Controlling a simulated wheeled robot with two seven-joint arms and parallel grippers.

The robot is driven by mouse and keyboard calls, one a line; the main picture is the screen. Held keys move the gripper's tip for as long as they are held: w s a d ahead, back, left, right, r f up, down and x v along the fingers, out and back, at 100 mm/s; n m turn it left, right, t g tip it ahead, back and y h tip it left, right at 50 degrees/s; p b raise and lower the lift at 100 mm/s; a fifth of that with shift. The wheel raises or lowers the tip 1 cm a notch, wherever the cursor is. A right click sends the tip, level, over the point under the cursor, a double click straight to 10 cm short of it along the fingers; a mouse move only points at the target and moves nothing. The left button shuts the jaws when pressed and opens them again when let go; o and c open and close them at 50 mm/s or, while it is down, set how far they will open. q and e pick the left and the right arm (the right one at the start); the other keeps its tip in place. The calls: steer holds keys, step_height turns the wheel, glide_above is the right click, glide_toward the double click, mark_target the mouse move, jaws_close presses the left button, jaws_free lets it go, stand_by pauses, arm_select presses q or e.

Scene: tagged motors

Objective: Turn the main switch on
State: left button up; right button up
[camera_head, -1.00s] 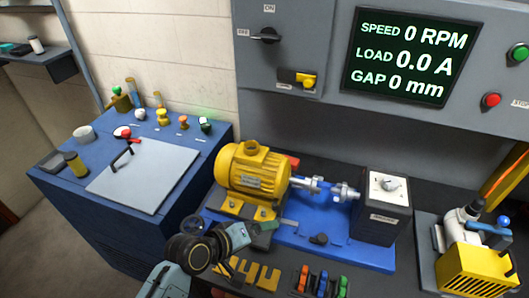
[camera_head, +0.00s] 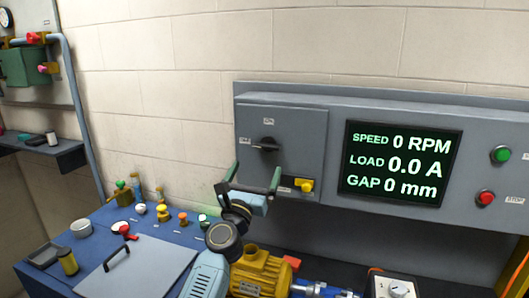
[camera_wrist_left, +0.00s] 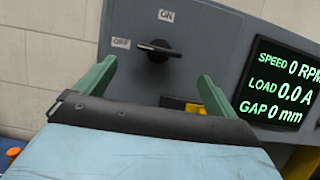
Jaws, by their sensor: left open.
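The main switch is a black rotary knob (camera_head: 265,144) on the left part of the grey panel (camera_head: 305,124). Its handle lies sideways, pointing toward the OFF label at its left, with an ON label above it. The knob also shows in the left wrist view (camera_wrist_left: 158,50), between and beyond the fingers. My left gripper (camera_head: 254,179) is open and empty, below and in front of the knob, with its green fingers pointing up toward the panel. It also shows in the left wrist view (camera_wrist_left: 155,88). My right gripper is not in view.
A yellow latch (camera_head: 304,185) sits just below and right of the knob, near the right finger. The screen (camera_head: 400,163) reads 0 RPM, with green (camera_head: 500,154) and red (camera_head: 485,198) buttons beyond it. The yellow motor (camera_head: 262,273) stands below the panel.

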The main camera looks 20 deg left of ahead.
mark_target(267, 145)
arm_select(q)
steer(key=b+x, duration=0.3)
steer(key=x, duration=0.4)
steer(key=shift+w+r, duration=0.1)
steer(key=shift+w, duration=0.3)
steer(key=shift+w+r, duration=0.25)
steer(key=shift+w, duration=0.15)
steer(key=shift+c, duration=0.4)
steer(key=c, duration=0.9)
